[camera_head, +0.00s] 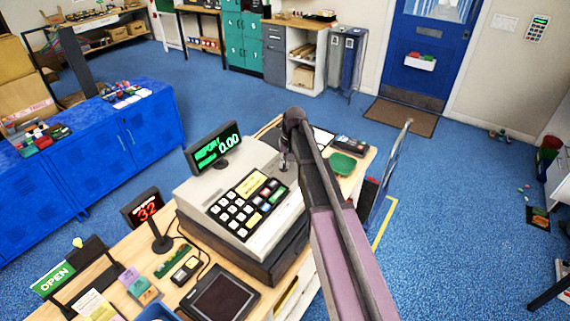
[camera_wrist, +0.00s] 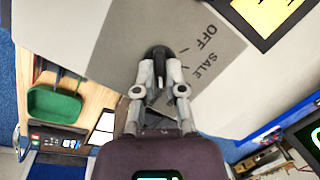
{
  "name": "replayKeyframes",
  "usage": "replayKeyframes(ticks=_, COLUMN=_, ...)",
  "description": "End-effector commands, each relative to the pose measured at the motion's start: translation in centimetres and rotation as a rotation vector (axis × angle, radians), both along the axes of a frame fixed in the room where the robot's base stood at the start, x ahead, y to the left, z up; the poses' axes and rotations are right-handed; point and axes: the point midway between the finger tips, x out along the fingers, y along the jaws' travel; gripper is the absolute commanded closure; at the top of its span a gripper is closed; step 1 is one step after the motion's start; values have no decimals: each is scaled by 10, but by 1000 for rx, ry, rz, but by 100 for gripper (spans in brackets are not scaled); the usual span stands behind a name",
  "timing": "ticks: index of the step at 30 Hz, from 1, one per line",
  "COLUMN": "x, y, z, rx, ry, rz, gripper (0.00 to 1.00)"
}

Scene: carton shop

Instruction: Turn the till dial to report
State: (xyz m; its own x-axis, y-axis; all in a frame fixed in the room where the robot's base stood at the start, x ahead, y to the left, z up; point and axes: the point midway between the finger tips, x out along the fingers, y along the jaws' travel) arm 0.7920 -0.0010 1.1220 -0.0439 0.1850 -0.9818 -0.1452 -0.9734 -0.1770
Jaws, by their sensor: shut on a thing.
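The till (camera_head: 262,231) is a pale cash register on the wooden counter, with a dark keypad (camera_head: 247,203). Its green display (camera_head: 216,148) reads 0.00 beside lettering that looks like REPORT. The black till dial (camera_wrist: 157,53) sits on a grey panel (camera_wrist: 125,32) in the wrist view. The words OFF and SALE are printed to its right; any other labels are covered by my gripper. My gripper (camera_wrist: 160,78) is shut on the dial, one finger on each side. In the head view, my gripper (camera_head: 284,160) is at the till's right side, and my arm hides the dial.
A green tray (camera_head: 342,164) and a card terminal (camera_head: 350,145) are on the counter behind the till. A red number display (camera_head: 144,208) and an OPEN sign (camera_head: 53,278) stand at left. Blue cabinets (camera_head: 90,150) lie beyond; the blue floor is mostly clear.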

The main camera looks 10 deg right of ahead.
Motion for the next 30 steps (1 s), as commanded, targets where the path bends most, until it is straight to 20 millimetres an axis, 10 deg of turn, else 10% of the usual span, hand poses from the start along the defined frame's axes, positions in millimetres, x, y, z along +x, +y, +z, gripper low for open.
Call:
replayKeyframes(ticks=20, x=-5, y=0, z=-2, rx=13, ry=24, rz=-98, gripper=100)
replayKeyframes(ticks=24, x=-5, y=0, z=-2, rx=12, ry=24, rz=-98, gripper=51)
replayKeyframes(ticks=30, x=-3, y=0, z=-2, rx=14, ry=21, rz=-99, gripper=51)
